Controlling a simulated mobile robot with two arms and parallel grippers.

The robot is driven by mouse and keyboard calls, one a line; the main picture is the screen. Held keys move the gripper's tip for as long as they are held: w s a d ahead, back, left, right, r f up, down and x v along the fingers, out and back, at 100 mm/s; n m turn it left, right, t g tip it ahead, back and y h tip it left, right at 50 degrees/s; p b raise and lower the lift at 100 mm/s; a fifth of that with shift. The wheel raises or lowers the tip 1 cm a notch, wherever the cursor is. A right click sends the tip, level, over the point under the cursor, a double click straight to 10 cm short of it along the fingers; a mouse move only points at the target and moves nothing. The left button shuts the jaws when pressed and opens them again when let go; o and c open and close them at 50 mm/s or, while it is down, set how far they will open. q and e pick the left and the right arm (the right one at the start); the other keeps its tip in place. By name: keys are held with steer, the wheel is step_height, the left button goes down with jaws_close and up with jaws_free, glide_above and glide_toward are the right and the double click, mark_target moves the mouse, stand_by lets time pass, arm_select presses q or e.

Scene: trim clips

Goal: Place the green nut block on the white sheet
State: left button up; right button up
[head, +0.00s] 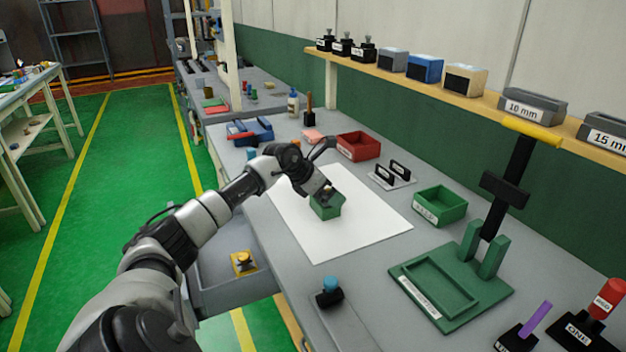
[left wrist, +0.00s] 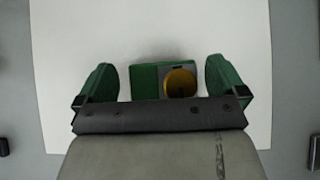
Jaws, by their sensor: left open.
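The green nut block (head: 327,212) is on the white sheet (head: 374,228), near its middle, directly below my left gripper (head: 322,195). In the left wrist view the block (left wrist: 146,81) shows a round gold nut (left wrist: 180,82) on a grey patch. My left gripper (left wrist: 161,80) is open, with one green finger on each side of the block and a gap on both sides. White sheet (left wrist: 160,30) surrounds the block there. The gripper body hides the block's near part. My right gripper is not in view.
A green bin (head: 440,206), a red bin (head: 360,146) and a black-handled rack (head: 392,176) stand right of and behind the sheet. A green fixture (head: 452,288) is at the front right. A blue-topped black piece (head: 329,292) stands near the front edge.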

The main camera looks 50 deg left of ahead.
arm_select(q)
steer(key=b+v, duration=0.3)
steer(key=v, duration=0.8)
stand_by(0.3)
